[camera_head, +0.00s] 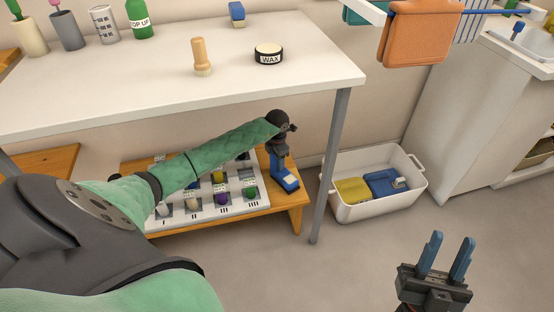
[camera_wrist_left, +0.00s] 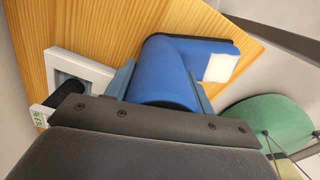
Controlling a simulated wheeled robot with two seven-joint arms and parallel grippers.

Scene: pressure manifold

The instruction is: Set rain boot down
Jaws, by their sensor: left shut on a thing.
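The blue rain boot (camera_head: 287,181) is upright at the right end of the low wooden bench (camera_head: 293,206) under the table. It has a light toe patch, which shows in the left wrist view on the boot (camera_wrist_left: 175,75). My left gripper (camera_head: 281,153) is shut around the boot's upper shaft from above. The sole appears to be at the bench top, but I cannot tell whether it bears on the wood. My right gripper (camera_head: 445,262) is open and empty above the floor at the lower right.
A white panel (camera_head: 213,214) with several coloured pieces sits on the bench left of the boot. A table leg (camera_head: 329,165) stands just right of the bench. A white bin (camera_head: 375,206) with yellow and blue things is beyond it. The white table top (camera_head: 130,75) is overhead.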

